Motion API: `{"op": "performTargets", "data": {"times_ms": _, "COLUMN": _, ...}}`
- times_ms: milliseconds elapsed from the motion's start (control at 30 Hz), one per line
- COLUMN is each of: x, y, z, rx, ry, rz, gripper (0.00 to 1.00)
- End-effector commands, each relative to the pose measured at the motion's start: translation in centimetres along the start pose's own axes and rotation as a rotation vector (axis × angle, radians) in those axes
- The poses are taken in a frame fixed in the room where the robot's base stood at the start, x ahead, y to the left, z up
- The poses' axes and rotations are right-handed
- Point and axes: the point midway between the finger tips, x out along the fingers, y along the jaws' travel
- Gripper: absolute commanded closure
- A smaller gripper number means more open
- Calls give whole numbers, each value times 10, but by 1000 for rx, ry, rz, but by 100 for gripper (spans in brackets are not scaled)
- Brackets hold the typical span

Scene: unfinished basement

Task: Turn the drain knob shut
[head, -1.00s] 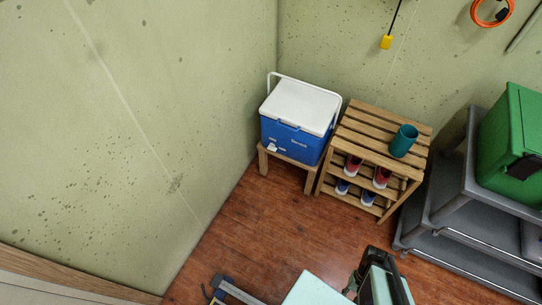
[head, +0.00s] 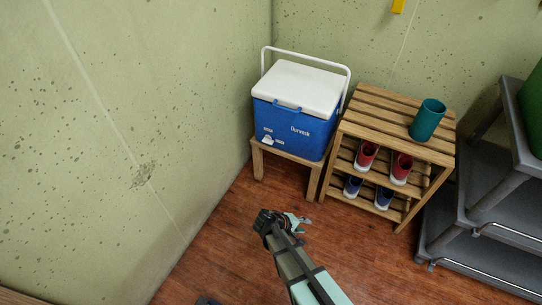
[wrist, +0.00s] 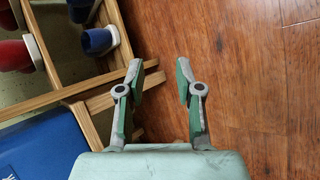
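A blue cooler (head: 290,125) with a white lid and raised white handle stands on a low wooden stand in the corner. A small white drain fitting (head: 267,141) sits low on its front face, toward the left; its knob is too small to read. My gripper (head: 303,221) is in front of and below the cooler, apart from it. In the wrist view, my gripper (wrist: 158,72) has its fingers spread with nothing between them, over the floor. A corner of the blue cooler (wrist: 42,148) shows there at lower left; the drain fitting is out of that view.
The wooden stand (head: 259,166) holds the cooler. A slatted wooden rack (head: 381,124) at its right bears a teal cup (head: 427,119) and several shoes. A grey cart (head: 487,215) stands far right.

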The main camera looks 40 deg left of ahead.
Motion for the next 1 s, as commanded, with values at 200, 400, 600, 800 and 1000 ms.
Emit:
{"op": "performTargets", "data": {"times_ms": 200, "x": -62, "y": -19, "z": -150, "rx": -79, "ry": 273, "rz": 353, "gripper": 65}}
{"op": "performTargets", "data": {"times_ms": 400, "x": -140, "y": 5, "z": -227, "rx": -84, "ry": 458, "rz": 631, "gripper": 65}}
{"op": "performTargets", "data": {"times_ms": 600, "x": -172, "y": 33, "z": -251, "rx": -76, "ry": 548, "rz": 802, "gripper": 65}}
{"op": "performTargets", "data": {"times_ms": 800, "x": -178, "y": 40, "z": -256, "rx": -45, "ry": 591, "rz": 829, "gripper": 65}}
{"op": "performTargets", "data": {"times_ms": 1000, "x": -164, "y": 55, "z": -268, "rx": -42, "ry": 588, "rz": 828, "gripper": 65}}
